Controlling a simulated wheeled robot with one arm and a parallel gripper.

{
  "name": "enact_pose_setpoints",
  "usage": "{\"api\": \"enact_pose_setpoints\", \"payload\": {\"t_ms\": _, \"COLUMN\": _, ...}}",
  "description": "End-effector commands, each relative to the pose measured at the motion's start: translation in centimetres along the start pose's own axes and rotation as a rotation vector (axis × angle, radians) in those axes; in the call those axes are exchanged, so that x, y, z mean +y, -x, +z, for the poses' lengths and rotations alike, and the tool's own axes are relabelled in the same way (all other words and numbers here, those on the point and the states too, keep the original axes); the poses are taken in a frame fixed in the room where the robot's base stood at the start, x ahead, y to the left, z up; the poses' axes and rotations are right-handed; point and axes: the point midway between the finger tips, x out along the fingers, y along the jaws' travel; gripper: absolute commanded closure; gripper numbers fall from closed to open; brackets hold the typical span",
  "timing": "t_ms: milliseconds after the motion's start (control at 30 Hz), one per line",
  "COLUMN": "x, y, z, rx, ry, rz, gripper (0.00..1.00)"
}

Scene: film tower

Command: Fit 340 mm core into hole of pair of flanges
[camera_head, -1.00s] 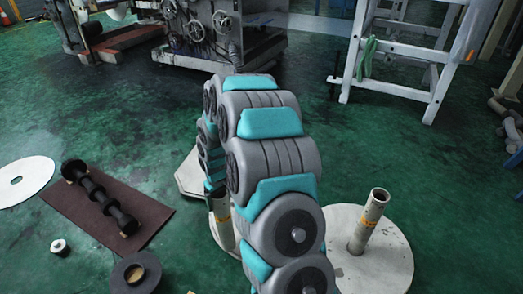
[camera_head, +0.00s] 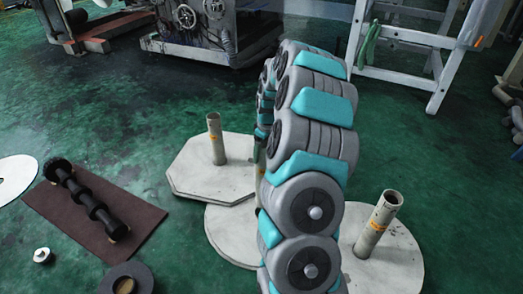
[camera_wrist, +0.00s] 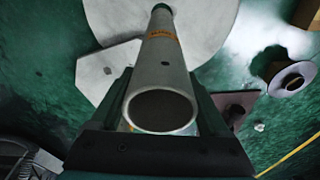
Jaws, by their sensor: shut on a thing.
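My gripper (camera_wrist: 163,115) is shut on a pale grey tube, the core (camera_wrist: 165,60), with an orange label. The core's open near end faces the wrist camera. Its far end points at a round off-white plate (camera_wrist: 215,20), with a small dark green patch beside that end. I cannot tell whether core and plate touch. In the head view my arm hides my gripper and most of the core; the round plate (camera_head: 228,238) shows below left of the arm. Similar tubes stand upright on an octagonal plate (camera_head: 195,180) and on another round plate (camera_head: 405,262).
A dark roller (camera_head: 88,200) lies on a brown mat (camera_head: 140,215) at the left. A dark flanged disc (camera_head: 143,278), a small white spool (camera_head: 42,256) and a white disc (camera_head: 12,180) lie nearby. A machine (camera_head: 190,40) and a white frame (camera_head: 400,50) stand behind. Green floor is clear between.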

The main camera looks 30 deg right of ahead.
Motion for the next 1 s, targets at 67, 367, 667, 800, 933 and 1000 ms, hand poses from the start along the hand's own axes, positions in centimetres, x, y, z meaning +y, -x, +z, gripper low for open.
{"api": "enact_pose_setpoints", "payload": {"t_ms": 67, "x": 0.0, "y": -0.2, "z": 0.0, "rx": 0.0, "ry": 0.0, "rz": 0.0, "gripper": 1.0}}
{"api": "enact_pose_setpoints", "payload": {"t_ms": 367, "x": 0.1, "y": -2.5, "z": 0.3, "rx": 0.002, "ry": -0.001, "rz": 0.002, "gripper": 1.0}}
{"api": "enact_pose_setpoints", "payload": {"t_ms": 667, "x": 0.0, "y": -5.1, "z": 0.7, "rx": 0.0, "ry": 0.0, "rz": 0.0, "gripper": 1.0}}
{"api": "enact_pose_setpoints", "payload": {"t_ms": 800, "x": 0.0, "y": -5.6, "z": 0.8, "rx": 0.001, "ry": 0.0, "rz": 0.001, "gripper": 1.0}}
{"api": "enact_pose_setpoints", "payload": {"t_ms": 933, "x": 0.0, "y": -5.6, "z": 0.8, "rx": 0.002, "ry": 0.0, "rz": 0.002, "gripper": 1.0}}
{"api": "enact_pose_setpoints", "payload": {"t_ms": 1000, "x": 0.0, "y": -5.6, "z": 0.8, "rx": 0.002, "ry": 0.0, "rz": 0.002, "gripper": 1.0}}
